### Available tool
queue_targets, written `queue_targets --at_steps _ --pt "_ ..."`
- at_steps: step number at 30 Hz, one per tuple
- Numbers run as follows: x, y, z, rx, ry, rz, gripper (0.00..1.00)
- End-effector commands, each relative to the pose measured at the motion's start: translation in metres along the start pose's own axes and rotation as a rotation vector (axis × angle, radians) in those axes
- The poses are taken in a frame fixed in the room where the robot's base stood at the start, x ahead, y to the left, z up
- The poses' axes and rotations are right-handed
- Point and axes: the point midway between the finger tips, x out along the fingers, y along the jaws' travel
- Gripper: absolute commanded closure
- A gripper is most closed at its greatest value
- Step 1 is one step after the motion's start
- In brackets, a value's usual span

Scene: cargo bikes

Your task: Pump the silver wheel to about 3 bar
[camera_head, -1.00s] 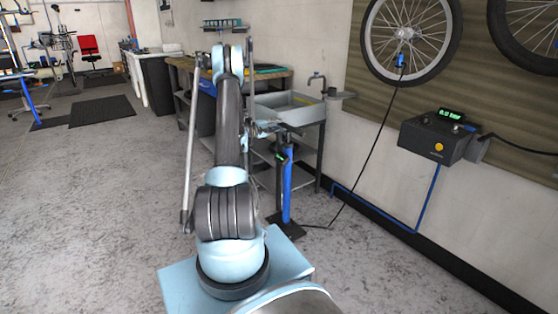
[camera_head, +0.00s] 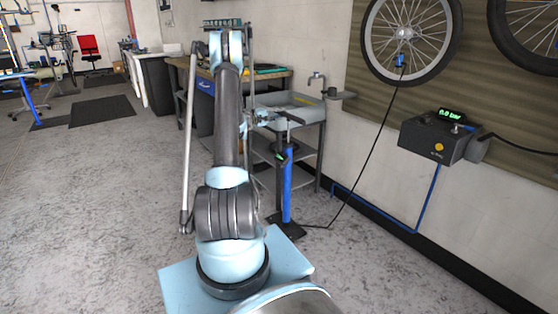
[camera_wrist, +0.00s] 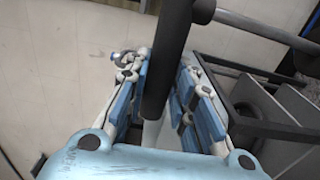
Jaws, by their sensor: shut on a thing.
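The silver-rimmed wheel (camera_head: 372,50) hangs on the wall panel at upper right. A blue valve head (camera_head: 401,61) sits at its hub-side lower rim area, with a black hose (camera_head: 366,152) running down to the floor pump. The pump (camera_head: 286,193) stands upright on the floor, with a blue barrel and dark foot. My gripper (camera_wrist: 160,78) is shut around the dark pump handle (camera_wrist: 170,55), which passes between its fingers in the wrist view. In the head view the handle (camera_head: 289,116) is raised above the barrel; my arm partly hides the gripper.
A grey sink bench (camera_head: 300,108) stands behind the pump. A second wheel (camera_head: 530,35) hangs at far right. The floor to the left is open.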

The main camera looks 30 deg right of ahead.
Motion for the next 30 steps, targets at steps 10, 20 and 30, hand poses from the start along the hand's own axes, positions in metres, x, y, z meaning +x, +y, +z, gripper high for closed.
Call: queue_targets --at_steps 10,20,30 --pt "0.000 0.072 -0.001 -0.001 0.004 0.001 1.00" --pt "0.000 0.137 -0.002 -0.001 0.004 0.001 1.00" --pt "0.000 0.156 -0.002 -0.002 0.004 0.002 1.00"
